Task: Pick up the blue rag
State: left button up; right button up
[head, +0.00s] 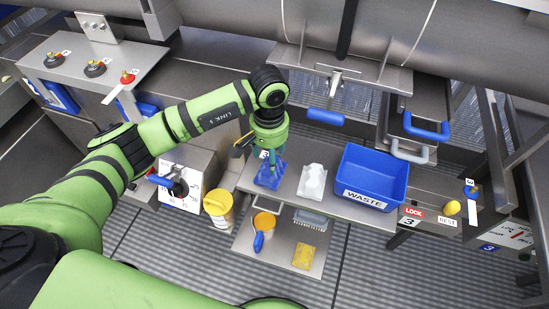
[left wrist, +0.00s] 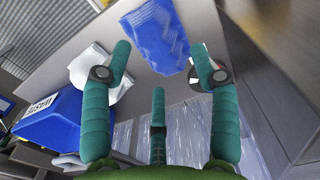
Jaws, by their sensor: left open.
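The blue rag (head: 270,176) lies crumpled on the left part of a grey metal shelf (head: 335,207). In the left wrist view the blue rag (left wrist: 154,36) shows at the top, beyond the spread fingers. My left gripper (head: 262,158) points down over the rag in the head view and covers part of it. In the left wrist view the left gripper (left wrist: 160,52) is open, with nothing between its green fingers. Whether the fingers touch the rag I cannot tell. My right gripper is in neither view.
A white item (head: 312,182) lies beside the rag, left of the blue WASTE bin (head: 372,178). A yellow container (head: 218,206) stands left of the shelf. A lower shelf (head: 270,260) holds a yellow sponge (head: 304,256). A blue-handled valve (head: 326,116) hangs behind.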

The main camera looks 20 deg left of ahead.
pick_arm(q)
jog(key=shift+s+d+f+p, duration=0.15)
jog(key=shift+s+f+p, duration=0.1)
jog(key=shift+f+p, duration=0.4)
jog(key=shift+s+d+f+p, duration=0.15)
jog(key=shift+s+f+p, duration=0.05)
jog(key=shift+f+p, duration=0.4)
jog(key=shift+w+f+p, duration=0.25)
jog(key=shift+f+p, duration=0.05)
jog(key=shift+f, duration=0.95)
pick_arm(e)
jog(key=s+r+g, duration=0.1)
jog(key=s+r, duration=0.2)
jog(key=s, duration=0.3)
pick_arm(q)
jog(key=shift+f, duration=0.45)
jog(key=c, duration=0.8)
grip_shut()
jog(key=shift+w+r, duration=0.1)
jog(key=shift+r, duration=0.35)
notch_tip(320, 180, up, 8)
jog(key=b, duration=0.3)
jog(key=shift+r+b, duration=0.25)
jog(key=shift+b, duration=0.15)
jog(key=shift+r, duration=0.4)
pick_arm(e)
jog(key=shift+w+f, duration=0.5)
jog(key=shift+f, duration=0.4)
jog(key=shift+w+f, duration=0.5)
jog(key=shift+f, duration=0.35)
